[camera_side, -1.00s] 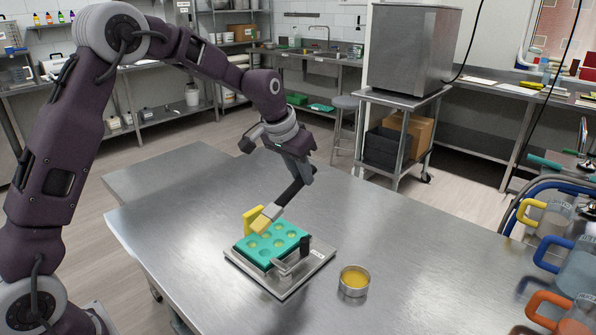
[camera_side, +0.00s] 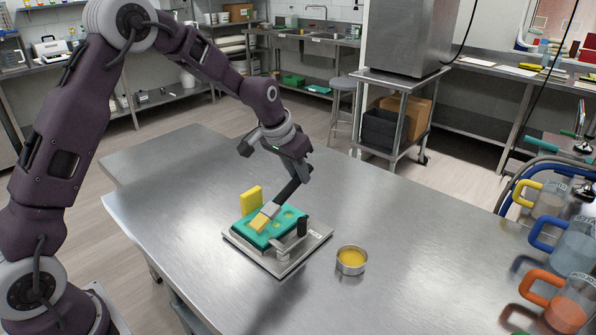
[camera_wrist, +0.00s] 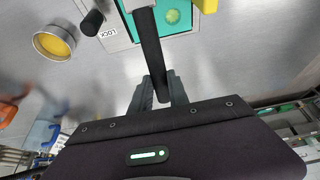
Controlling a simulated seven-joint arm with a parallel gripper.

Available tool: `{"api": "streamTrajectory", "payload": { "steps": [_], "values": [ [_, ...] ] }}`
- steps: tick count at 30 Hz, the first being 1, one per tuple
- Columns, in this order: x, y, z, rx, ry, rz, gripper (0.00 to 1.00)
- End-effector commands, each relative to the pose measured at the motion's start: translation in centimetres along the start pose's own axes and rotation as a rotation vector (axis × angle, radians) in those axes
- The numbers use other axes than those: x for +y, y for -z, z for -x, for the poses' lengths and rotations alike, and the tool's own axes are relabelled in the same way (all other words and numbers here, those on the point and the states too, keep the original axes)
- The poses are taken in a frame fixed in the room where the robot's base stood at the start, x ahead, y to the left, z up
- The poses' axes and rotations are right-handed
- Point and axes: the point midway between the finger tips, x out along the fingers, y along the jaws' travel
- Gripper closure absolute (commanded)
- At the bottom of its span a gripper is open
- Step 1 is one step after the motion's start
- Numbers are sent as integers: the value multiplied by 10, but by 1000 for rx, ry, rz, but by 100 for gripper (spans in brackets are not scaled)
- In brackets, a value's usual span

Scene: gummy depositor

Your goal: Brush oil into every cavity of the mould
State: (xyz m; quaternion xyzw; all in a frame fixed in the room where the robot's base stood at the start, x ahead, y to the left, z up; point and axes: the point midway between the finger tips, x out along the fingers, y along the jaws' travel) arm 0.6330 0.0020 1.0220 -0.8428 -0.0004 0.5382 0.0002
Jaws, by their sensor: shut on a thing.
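My gripper (camera_side: 301,172) is shut on the black handle of a brush (camera_side: 288,192), which slants down to the left. The brush's pale and yellow head is over the left part of the teal mould (camera_side: 292,214) and looks low against it; I cannot tell whether it touches. The head and handle hide some cavities; the ones showing at right look yellowish-green. In the wrist view, the handle (camera_wrist: 151,50) runs up from my gripper (camera_wrist: 158,92) across the mould (camera_wrist: 188,15), and the brush head is out of frame. A round metal bowl of yellow oil (camera_side: 351,261) stands right of the mould.
The mould sits on a metal plate (camera_side: 285,264) with a clamp and black knob (camera_side: 303,227); the wrist view shows a LOCK label (camera_wrist: 107,33). A yellow block (camera_side: 251,199) stands at the mould's back edge. Jugs with coloured handles (camera_side: 545,285) are at far right.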

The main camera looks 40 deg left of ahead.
Motion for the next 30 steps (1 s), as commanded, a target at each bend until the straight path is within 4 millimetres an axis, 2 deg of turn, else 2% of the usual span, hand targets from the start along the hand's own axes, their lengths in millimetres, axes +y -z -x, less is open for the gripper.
{"api": "streamTrajectory", "payload": {
  "steps": [24, 30],
  "values": [
    [0, -7, -15, -1, 0, 0, 100],
    [0, -2, -16, 1, 0, 0, 100]
  ]
}}
